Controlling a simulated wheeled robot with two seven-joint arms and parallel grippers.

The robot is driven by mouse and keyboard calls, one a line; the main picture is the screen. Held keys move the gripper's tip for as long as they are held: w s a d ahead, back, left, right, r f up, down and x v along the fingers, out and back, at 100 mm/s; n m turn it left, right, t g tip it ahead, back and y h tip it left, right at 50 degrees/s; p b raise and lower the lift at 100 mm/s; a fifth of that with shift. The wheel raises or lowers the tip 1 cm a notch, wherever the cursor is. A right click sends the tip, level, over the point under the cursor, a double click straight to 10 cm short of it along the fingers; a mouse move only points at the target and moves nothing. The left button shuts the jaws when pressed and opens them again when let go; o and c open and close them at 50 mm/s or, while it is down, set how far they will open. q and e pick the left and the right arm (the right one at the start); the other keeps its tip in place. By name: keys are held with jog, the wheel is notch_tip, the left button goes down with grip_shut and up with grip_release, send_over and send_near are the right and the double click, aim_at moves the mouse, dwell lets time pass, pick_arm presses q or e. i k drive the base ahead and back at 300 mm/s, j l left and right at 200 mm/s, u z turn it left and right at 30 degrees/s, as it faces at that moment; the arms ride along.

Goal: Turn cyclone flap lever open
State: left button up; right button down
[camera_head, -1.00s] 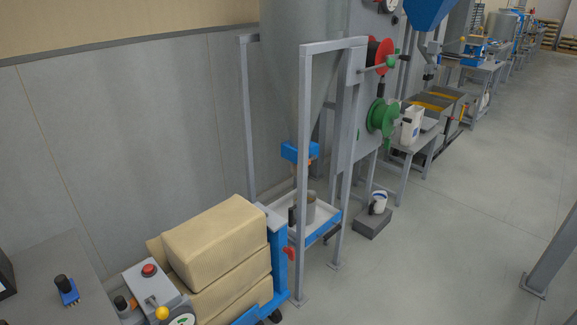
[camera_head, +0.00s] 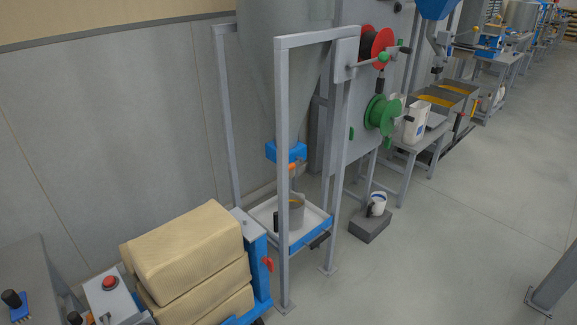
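The large grey cone (camera_head: 285,60), which looks like the cyclone, hangs inside a grey metal frame (camera_head: 283,190) near the wall. A blue block (camera_head: 280,151) sits at its lower outlet. A small orange part (camera_head: 293,166) shows just under the block; whether it is the flap lever, and how it is set, is too small to tell. A grey pot (camera_head: 296,214) with a dark handle stands below on a white tray (camera_head: 263,212). A frame post passes in front of the block and partly hides it. Neither gripper shows.
Stacked tan sacks (camera_head: 185,250) on a blue cart stand in front, left of the frame. A grey panel with a red wheel (camera_head: 382,47) and a green wheel (camera_head: 381,115) stands behind. A white bucket (camera_head: 378,203) sits on a grey block (camera_head: 370,225).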

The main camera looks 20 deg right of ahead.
aim_at(291, 165)
jog(key=i+l+u, duration=0.1)
jog(key=l, duration=0.35)
jog(key=i+l, duration=0.15)
jog(key=l, duration=0.3)
jog(key=i+l+u, duration=0.15)
jog(key=l, duration=0.8)
jog(key=i+l, duration=0.1)
jog(key=l, duration=0.45)
jog(key=i+l, duration=0.15)
jog(key=l, duration=0.35)
jog(key=i+l, duration=0.1)
jog(key=l, duration=0.45)
jog(key=i+l+u, duration=0.1)
jog(key=l, duration=0.4)
jog(key=i+l, duration=0.15)
jog(key=l, duration=0.4)
